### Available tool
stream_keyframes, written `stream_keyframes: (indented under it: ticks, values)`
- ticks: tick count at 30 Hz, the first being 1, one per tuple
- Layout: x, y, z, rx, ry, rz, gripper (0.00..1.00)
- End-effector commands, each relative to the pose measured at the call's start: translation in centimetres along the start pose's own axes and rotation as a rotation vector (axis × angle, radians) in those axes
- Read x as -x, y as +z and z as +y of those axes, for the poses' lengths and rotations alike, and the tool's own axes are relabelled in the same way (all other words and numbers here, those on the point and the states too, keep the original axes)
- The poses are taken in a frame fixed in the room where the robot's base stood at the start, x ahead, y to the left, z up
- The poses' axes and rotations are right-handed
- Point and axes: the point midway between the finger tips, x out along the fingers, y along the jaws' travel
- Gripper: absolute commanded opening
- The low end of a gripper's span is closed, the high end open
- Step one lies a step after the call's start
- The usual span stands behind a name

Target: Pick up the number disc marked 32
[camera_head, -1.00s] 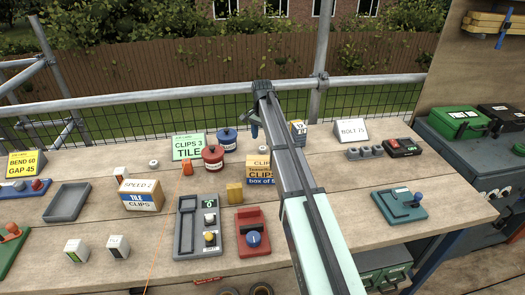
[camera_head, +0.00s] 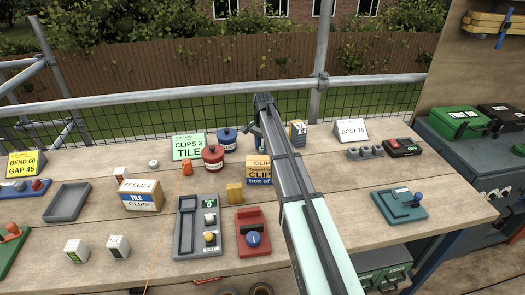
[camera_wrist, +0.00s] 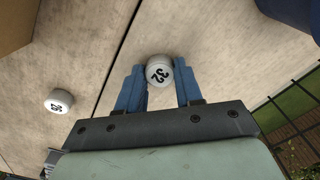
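The white number disc marked 32 (camera_wrist: 158,72) lies on the wooden bench in the wrist view, its number facing up. My gripper (camera_wrist: 160,82) is open, with one blue fingertip on each side of the disc. The gaps between fingers and disc are small, and I cannot tell whether either finger touches it. In the head view my arm covers most of my gripper, and a blue finger (camera_head: 257,131) shows left of the arm. Disc 32 cannot be made out there.
Another white numbered disc (camera_wrist: 59,101) lies to the left in the wrist view. In the head view, red (camera_head: 213,157) and blue (camera_head: 227,140) pots and a box of clips (camera_head: 259,168) stand near my arm. Mesh fencing (camera_head: 120,127) runs along the bench's back.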

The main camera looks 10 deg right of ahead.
Motion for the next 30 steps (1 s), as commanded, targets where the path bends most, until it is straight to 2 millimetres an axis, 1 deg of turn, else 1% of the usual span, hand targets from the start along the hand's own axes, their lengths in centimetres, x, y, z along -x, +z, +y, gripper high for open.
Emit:
stream_keyframes:
  ticks: [1,8,14,17,20,30]
  values:
    - [0.0,0.0,0.0,0.0,0.0,0.0,0.28]
    - [0.0,0.0,0.0,0.0,0.0,0.0,0.06]
    - [0.0,0.0,0.0,0.0,0.0,0.0,0.06]
    - [0.4,0.0,0.0,0.0,0.0,0.0,0.06]
    - [1.3,0.0,-0.1,0.0,-0.001,0.001,0.06]
    - [7.0,-0.1,-0.1,0.0,-0.001,0.001,0.06]
